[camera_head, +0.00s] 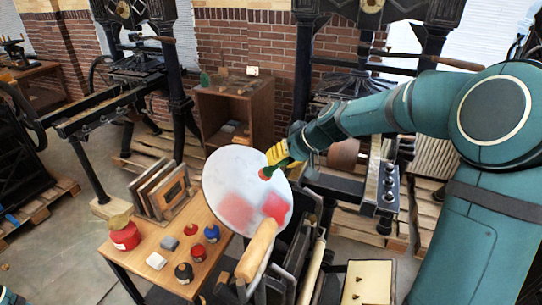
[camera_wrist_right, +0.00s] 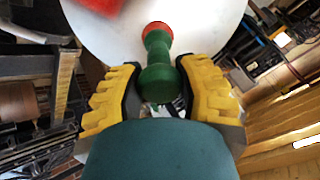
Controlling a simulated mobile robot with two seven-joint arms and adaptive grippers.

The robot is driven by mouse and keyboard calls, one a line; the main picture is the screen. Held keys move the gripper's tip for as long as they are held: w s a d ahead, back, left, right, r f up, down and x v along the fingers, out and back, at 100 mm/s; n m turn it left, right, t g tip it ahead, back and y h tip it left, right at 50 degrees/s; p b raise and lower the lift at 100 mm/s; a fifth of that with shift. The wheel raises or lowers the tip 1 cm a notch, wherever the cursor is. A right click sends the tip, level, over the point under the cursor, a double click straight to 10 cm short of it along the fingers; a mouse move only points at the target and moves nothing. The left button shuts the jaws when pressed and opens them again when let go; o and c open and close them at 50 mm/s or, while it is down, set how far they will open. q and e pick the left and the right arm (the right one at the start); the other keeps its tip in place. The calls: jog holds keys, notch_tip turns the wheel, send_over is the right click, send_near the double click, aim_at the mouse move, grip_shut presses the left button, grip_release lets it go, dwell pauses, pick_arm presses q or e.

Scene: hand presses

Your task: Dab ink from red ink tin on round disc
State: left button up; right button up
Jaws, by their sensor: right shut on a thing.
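The round disc (camera_head: 222,182) is pale and tilted, with red and pink smears on its lower part. My right gripper (camera_head: 283,154) has yellow fingers and is over the disc's upper right part. It is shut on a green dabber (camera_wrist_right: 158,75) with a red end. The dabber's red end (camera_head: 266,173) lies over the disc face; I cannot tell whether it touches. In the right wrist view, my right gripper (camera_wrist_right: 160,95) has a finger on each side of the green handle. My left gripper does not show.
The wooden table (camera_head: 160,240) also holds wooden frames (camera_head: 163,190), small red and blue pots (camera_head: 212,233), a dark pot (camera_head: 184,272) and grey blocks. A pale wooden handle (camera_head: 257,250) rises before the disc's lower edge. Black presses stand behind, with a wooden cabinet (camera_head: 235,92) between them.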

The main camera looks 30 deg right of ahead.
aim_at(271, 171)
jog(key=shift+f, duration=0.55)
jog(key=shift+b+x, duration=0.75)
jog(key=shift+x, duration=1.65)
jog(key=shift+s+a, duration=0.15)
jog(key=shift+a+f+b, duration=0.15)
jog(key=shift+f+b, duration=0.2)
jog(key=shift+f, duration=0.1)
jog(key=shift+b, duration=0.3)
